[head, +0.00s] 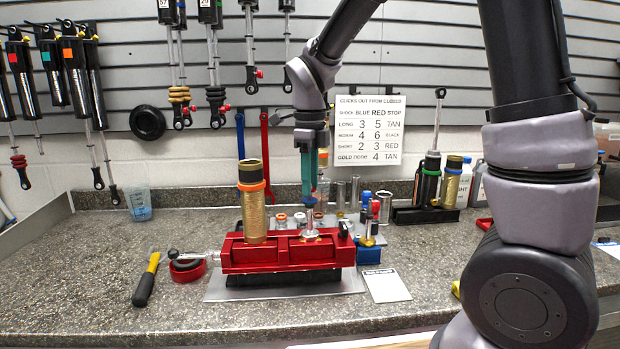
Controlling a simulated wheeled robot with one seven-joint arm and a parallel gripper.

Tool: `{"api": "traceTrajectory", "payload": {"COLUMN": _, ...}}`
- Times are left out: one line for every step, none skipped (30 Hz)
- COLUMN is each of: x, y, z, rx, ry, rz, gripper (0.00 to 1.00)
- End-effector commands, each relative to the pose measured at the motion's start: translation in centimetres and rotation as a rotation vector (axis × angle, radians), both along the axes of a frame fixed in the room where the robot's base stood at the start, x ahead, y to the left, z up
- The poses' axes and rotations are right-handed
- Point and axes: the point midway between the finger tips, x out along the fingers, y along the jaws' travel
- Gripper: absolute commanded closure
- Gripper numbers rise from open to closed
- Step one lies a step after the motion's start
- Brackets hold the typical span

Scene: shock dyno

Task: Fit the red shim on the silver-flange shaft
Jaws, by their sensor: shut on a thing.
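My gripper (309,203), below a teal wrist part, points straight down over the right half of the red vise (258,257). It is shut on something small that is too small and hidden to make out. A silver shaft with a flange (309,234) stands upright in the vise, directly under the fingertips. I cannot tell whether the held thing touches the shaft or is around it. I cannot pick out the red shim for certain.
A gold shock body (254,212) stands upright in the vise's left half. Small parts stand behind the vise, with a blue holder of red and blue knobbed pieces (369,253) at right. A yellow-black tool (147,280) lies at left. The front counter is mostly clear.

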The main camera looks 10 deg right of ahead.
Motion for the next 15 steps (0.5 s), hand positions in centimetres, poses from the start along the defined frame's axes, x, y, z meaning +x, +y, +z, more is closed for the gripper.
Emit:
{"api": "traceTrajectory", "payload": {"x": 0.0, "y": 0.0, "z": -0.05, "rx": 0.0, "ry": 0.0, "rz": 0.0, "gripper": 1.0}}
{"api": "traceTrajectory", "payload": {"x": 0.0, "y": 0.0, "z": -0.06, "rx": 0.0, "ry": 0.0, "rz": 0.0, "gripper": 1.0}}
{"api": "traceTrajectory", "payload": {"x": 0.0, "y": 0.0, "z": -0.07, "rx": 0.0, "ry": 0.0, "rz": 0.0, "gripper": 1.0}}
{"api": "traceTrajectory", "payload": {"x": 0.0, "y": 0.0, "z": -0.06, "rx": 0.0, "ry": 0.0, "rz": 0.0, "gripper": 1.0}}
{"api": "traceTrajectory", "payload": {"x": 0.0, "y": 0.0, "z": -0.06, "rx": 0.0, "ry": 0.0, "rz": 0.0, "gripper": 1.0}}
{"api": "traceTrajectory", "payload": {"x": -0.01, "y": 0.0, "z": -0.06, "rx": 0.0, "ry": 0.0, "rz": 0.0, "gripper": 1.0}}
{"api": "traceTrajectory", "payload": {"x": 0.0, "y": 0.01, "z": -0.06, "rx": 0.0, "ry": 0.0, "rz": 0.0, "gripper": 1.0}}
{"api": "traceTrajectory", "payload": {"x": 0.0, "y": 0.01, "z": -0.06, "rx": 0.0, "ry": 0.0, "rz": 0.0, "gripper": 0.61}}
{"api": "traceTrajectory", "payload": {"x": 0.0, "y": 0.01, "z": -0.06, "rx": 0.0, "ry": 0.0, "rz": 0.0, "gripper": 0.46}}
{"api": "traceTrajectory", "payload": {"x": 0.0, "y": 0.01, "z": -0.05, "rx": 0.0, "ry": 0.0, "rz": 0.0, "gripper": 0.34}}
{"api": "traceTrajectory", "payload": {"x": 0.0, "y": 0.01, "z": -0.05, "rx": 0.0, "ry": 0.0, "rz": 0.0, "gripper": 0.3}}
{"api": "traceTrajectory", "payload": {"x": 0.0, "y": 0.01, "z": -0.05, "rx": 0.0, "ry": 0.0, "rz": 0.0, "gripper": 0.3}}
{"api": "traceTrajectory", "payload": {"x": 0.0, "y": 0.01, "z": -0.05, "rx": 0.0, "ry": 0.0, "rz": 0.0, "gripper": 0.3}}
{"api": "traceTrajectory", "payload": {"x": 0.0, "y": 0.01, "z": -0.05, "rx": 0.001, "ry": 0.0, "rz": 0.0, "gripper": 0.3}}
{"api": "traceTrajectory", "payload": {"x": 0.0, "y": 0.01, "z": -0.05, "rx": 0.001, "ry": 0.0, "rz": 0.0, "gripper": 0.3}}
